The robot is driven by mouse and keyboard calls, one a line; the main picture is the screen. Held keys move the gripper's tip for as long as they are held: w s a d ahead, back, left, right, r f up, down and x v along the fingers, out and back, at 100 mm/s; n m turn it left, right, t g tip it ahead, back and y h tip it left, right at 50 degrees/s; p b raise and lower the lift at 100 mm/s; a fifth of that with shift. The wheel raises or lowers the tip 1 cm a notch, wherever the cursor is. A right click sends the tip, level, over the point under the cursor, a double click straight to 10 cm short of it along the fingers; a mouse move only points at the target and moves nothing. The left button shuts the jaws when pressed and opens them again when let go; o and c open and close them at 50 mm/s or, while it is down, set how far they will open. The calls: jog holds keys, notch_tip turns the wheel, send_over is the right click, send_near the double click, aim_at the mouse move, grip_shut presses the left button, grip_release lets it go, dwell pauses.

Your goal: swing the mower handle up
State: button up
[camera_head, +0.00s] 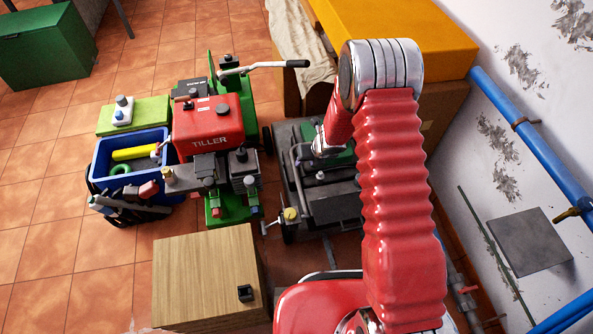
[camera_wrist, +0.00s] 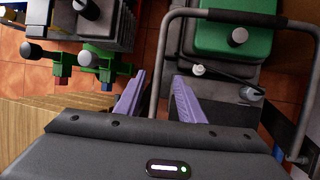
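The mower (camera_head: 335,208) is a dark machine with a green engine cover (camera_wrist: 235,40), partly hidden behind my arm in the head view. Its handle (camera_head: 295,168) is a bent grey tube lying low over the mower body. In the wrist view the handle (camera_wrist: 163,55) forms a loop with a black grip along its top bar. My gripper (camera_wrist: 160,76) has two purple fingers, spread apart. The handle's left tube runs through the gap between them in the picture. I cannot tell whether either finger touches it. In the head view the fingers cannot be made out.
A red and green tiller (camera_head: 209,120) stands close on the left. A blue crate (camera_head: 130,170) with tools is beyond it. A wooden box (camera_head: 205,275) stands in front. An orange-topped cabinet (camera_head: 400,30) and a wall with a blue pipe (camera_head: 520,120) bound the right.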

aim_at(296, 171)
jog(key=shift+f, duration=0.1)
jog(key=shift+x, duration=6.8)
jog(key=shift+c, duration=0.4)
grip_shut()
